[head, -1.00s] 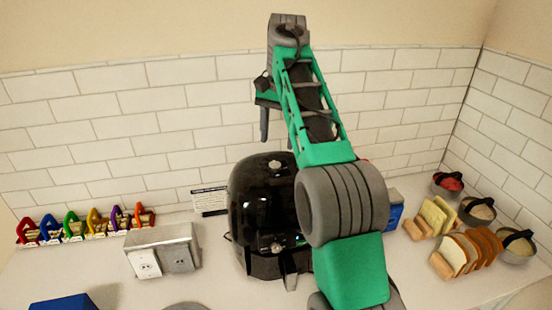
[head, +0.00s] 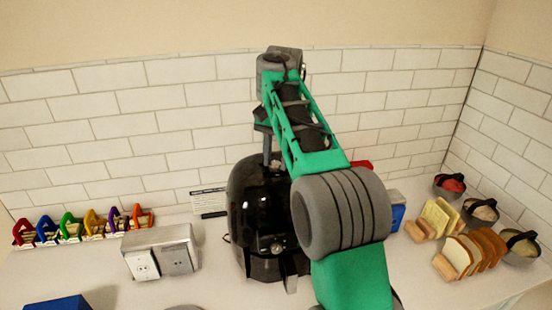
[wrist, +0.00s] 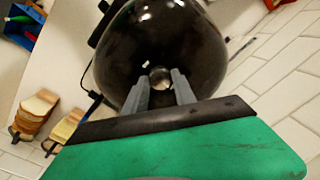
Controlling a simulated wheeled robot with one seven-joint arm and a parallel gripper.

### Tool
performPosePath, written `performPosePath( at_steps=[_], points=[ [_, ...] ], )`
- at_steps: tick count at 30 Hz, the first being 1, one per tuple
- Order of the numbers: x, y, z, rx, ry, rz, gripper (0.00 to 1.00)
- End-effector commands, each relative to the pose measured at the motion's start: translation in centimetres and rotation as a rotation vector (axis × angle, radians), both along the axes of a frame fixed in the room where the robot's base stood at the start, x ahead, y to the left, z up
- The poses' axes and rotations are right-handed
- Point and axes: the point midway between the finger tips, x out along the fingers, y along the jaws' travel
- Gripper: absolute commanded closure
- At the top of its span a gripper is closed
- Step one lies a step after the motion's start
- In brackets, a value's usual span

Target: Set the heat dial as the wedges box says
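A black glossy air fryer (head: 245,205) stands on the counter. A small silver knob (head: 277,248) shows low on its front. In the wrist view, my gripper (wrist: 162,82) is open over the fryer (wrist: 185,40), its two fingers apart. A round silver knob (wrist: 160,77) appears between the fingertips; I cannot tell whether they touch it. In the head view, my gripper's fingers (head: 267,153) point down at the fryer's top. A red box (head: 362,164) and a blue box (head: 397,217) are partly hidden behind my arm; I cannot read which is the wedges box. The dial's setting is unreadable.
A printed card (head: 208,202) leans at the wall left of the fryer. A metal outlet box (head: 160,252) stands in front of it. Coloured clips (head: 85,225) line the left back. Bread racks (head: 445,267) and bowls (head: 480,210) fill the right. A blue object (head: 58,303) is front left.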

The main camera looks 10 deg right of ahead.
Motion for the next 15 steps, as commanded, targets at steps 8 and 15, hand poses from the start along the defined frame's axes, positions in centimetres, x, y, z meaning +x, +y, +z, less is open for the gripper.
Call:
performPosePath(
  at_steps=[8, 15],
  points=[
    [-0.01, -0.01, 0.01, 0.0, 0.0, 0.0, 0.94],
    [-0.02, -0.01, 0.01, 0.001, 0.001, -0.001, 1.0]
  ],
)
